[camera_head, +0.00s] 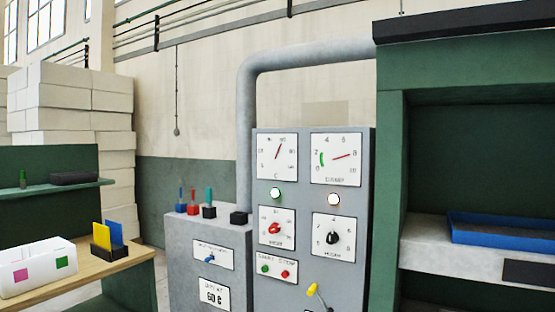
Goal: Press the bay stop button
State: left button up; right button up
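A grey control cabinet (311,205) stands in the middle of the view. Low on its front is a small white plate with a green button (264,269) at the left and a red button (285,274) at the right. The lettering above them is too small to read surely; it looks like start and stop. I cannot tell from the label alone that the red one is the bay stop button. Neither of my grippers is in view.
Above the buttons are dials, two lit lamps and a red knob (274,228) and a black knob (333,237). A yellow-tipped lever (313,290) sticks out below right. A green press bay holds a blue tray (480,236).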

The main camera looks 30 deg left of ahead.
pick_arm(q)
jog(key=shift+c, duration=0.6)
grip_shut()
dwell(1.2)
